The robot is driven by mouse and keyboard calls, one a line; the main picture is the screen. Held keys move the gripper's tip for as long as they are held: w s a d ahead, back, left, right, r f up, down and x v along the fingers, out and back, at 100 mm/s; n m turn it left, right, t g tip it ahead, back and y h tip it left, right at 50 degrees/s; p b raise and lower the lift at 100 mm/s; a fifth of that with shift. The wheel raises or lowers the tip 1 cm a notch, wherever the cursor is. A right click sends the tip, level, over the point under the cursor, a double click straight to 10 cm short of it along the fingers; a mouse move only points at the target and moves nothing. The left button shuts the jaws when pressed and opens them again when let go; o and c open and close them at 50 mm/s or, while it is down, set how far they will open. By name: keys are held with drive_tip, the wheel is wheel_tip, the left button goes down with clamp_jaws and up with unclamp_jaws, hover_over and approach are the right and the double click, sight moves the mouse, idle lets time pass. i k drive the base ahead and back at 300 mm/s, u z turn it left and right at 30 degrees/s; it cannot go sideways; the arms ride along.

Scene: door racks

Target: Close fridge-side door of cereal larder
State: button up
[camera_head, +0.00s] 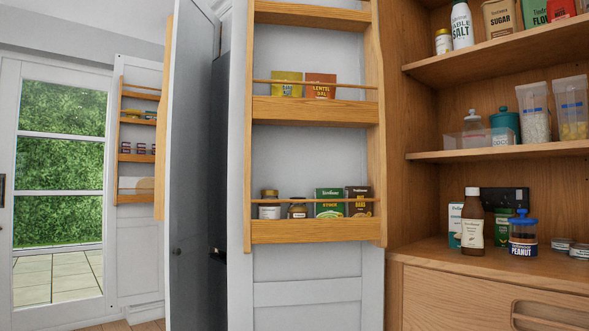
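A white panelled door (306,278) with an oak rack (314,231) stands open in the middle, beside the left side of an oak larder (480,200). Its rack holds packets and jars on two shelves. Left of it, another tall door (196,180) is open and seen nearly edge-on, its grey face turned right. A wooden rack side (163,120) shows along that door's left. A dark gap lies between the two doors. No label shows which is the fridge-side door, and no cereal boxes are plainly seen. My gripper is not in view.
The larder shelves hold bottles, jars and packets, with a drawer (545,318) below. At the far left are a glazed door (60,180) and a white panel with a small rack (137,150). A strip of wood floor (130,326) is clear.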

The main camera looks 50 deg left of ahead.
sight(310, 274)
drive_tip(key=u, duration=2.8)
drive_tip(key=i, duration=3.8)
drive_tip(key=z, duration=3.9)
